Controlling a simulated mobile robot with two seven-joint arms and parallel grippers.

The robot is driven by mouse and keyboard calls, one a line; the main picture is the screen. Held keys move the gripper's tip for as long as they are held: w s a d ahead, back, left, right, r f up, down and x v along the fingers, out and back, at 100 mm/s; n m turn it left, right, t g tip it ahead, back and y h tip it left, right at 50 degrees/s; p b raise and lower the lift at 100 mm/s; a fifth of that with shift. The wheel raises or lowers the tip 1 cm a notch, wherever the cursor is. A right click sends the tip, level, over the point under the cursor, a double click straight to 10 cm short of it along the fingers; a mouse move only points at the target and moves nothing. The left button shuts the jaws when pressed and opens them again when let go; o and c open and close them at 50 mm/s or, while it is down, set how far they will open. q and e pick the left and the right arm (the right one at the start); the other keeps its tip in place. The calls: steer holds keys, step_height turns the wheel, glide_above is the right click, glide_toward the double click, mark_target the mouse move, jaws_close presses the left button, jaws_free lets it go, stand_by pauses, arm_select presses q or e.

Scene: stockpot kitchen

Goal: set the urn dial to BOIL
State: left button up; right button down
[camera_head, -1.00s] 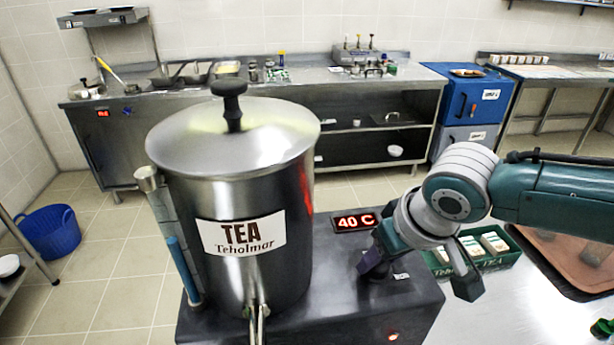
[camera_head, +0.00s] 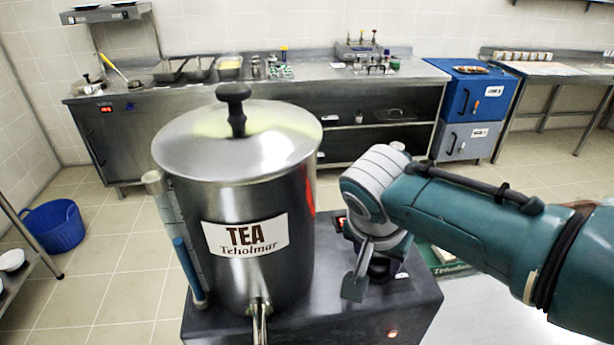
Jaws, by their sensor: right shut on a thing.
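The steel tea urn (camera_head: 245,190) stands lidded on a dark base (camera_head: 330,318), with a TEA label on its front. A dark dial (camera_head: 384,268) on top of the base, right of the urn, is mostly covered by my right gripper (camera_head: 372,276). That gripper reaches down from the right and is shut on the dial. One grey finger shows on the near left side; the other is hidden. The dial's pointer and setting cannot be read. The red display (camera_head: 340,224) is almost wholly behind my gripper. My left gripper is not in view.
A tap (camera_head: 259,320) sticks out at the urn's front, and a sight tube (camera_head: 188,262) runs up its left side. A green crate (camera_head: 450,265) is partly behind my right arm. Steel counters (camera_head: 300,80) line the back wall.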

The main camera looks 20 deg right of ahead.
steer(key=shift+m+g+b, duration=0.4)
steer(key=shift+m+b, duration=0.15)
steer(key=shift+m, duration=0.55)
steer(key=shift+c, duration=1.5)
jaws_free()
steer(key=shift+w+h, duration=0.1)
steer(key=shift+h, duration=0.2)
steer(key=p+v, duration=0.2)
steer(key=v, duration=0.8)
steer(key=shift+d, duration=0.1)
